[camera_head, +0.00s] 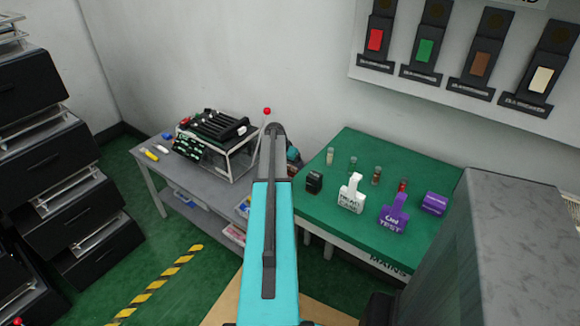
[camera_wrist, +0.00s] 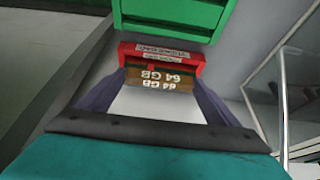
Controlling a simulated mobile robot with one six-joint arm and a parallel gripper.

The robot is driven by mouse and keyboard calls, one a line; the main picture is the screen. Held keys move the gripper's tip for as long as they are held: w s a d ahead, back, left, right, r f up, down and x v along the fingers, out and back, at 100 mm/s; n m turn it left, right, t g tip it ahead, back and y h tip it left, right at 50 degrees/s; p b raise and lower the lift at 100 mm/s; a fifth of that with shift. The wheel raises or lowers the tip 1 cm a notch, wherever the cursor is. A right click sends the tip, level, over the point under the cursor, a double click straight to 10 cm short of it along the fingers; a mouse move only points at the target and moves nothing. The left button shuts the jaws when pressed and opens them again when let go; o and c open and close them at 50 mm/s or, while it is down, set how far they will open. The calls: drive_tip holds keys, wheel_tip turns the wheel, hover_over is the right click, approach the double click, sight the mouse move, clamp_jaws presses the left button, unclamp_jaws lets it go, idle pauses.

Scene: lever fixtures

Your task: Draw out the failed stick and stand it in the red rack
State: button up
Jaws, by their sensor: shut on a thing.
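In the wrist view my gripper (camera_wrist: 160,84) is shut on a brown stick (camera_wrist: 150,72) with "64 GB" lettering that shows upside down. The stick's end meets a red block (camera_wrist: 185,57) with small white labels. I cannot tell whether the stick sits inside the block or is only against it, nor whether this block is the red rack. A green block (camera_wrist: 170,18) lies just beyond the red one. In the head view my teal arm hides the gripper and the stick.
A grey bench (camera_head: 160,182) bears a white-framed unit (camera_head: 237,160) with black parts; a red-knobbed lever (camera_head: 267,111) rises beside it. A green-topped table (camera_head: 350,240) holds small vials and labelled blocks. A grey cabinet (camera_head: 490,235) stands right, black drawers (camera_head: 65,160) left.

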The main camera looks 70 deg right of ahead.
drive_tip(key=shift+f+b, duration=0.8)
drive_tip(key=shift+f, duration=0.65)
drive_tip(key=o, duration=1.2)
drive_tip(key=shift+r, duration=0.1)
drive_tip(key=b+v, duration=0.1)
drive_tip(key=v, duration=1.2)
drive_tip(key=shift+a+r, duration=0.2)
drive_tip(key=shift+r, duration=0.1)
